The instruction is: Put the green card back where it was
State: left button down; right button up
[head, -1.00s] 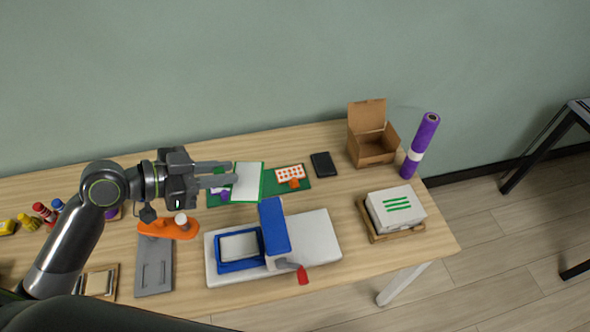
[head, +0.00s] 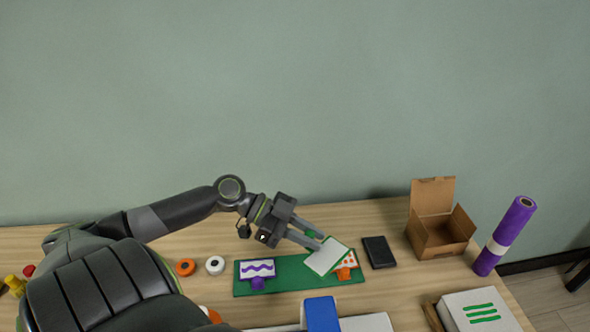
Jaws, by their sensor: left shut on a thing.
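The green card (head: 326,257), white with a green border, is held tilted at the tips of my left gripper (head: 318,241), which is shut on it. A small green piece shows by the fingers. The card appears in front of part of the green board (head: 300,272); the gap between card and board cannot be told. On the board, a card with a purple squiggle (head: 258,269) stands in a purple holder at the left. A card with orange dots (head: 347,261) stands in an orange holder at the right, partly hidden by the green card. My right gripper is not in view.
A black flat object (head: 379,252) lies right of the board, then an open cardboard box (head: 440,232) and a purple roll (head: 504,236). A blue and white device (head: 322,314) is in front, cut by the frame.

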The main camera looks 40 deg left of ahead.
pick_arm(q)
jog(key=n+t+b, duration=0.1)
jog(key=b, duration=0.5)
send_over(284, 260)
notch_tip(284, 260, down, 6)
jog(key=f, duration=0.2)
jog(key=f+b, duration=0.1)
jog(key=f, duration=0.1)
jog(key=f+b, duration=0.1)
jog(key=f, duration=0.1)
jog(key=shift+w+a, duration=0.2)
jog(key=shift+w, duration=0.05)
notch_tip(284, 260, down, 4)
jog(key=shift+r+b, duration=0.1)
jog(key=shift+b, duration=0.25)
jog(key=shift+y, duration=0.3)
jog(key=shift+s+d+f, duration=0.15)
jog(key=shift+s+f, duration=0.05)
jog(key=shift+f, duration=0.3)
jog(key=shift+f+b, duration=0.1)
jog(key=shift+b, duration=0.2)
jog(key=shift+s, duration=0.1)
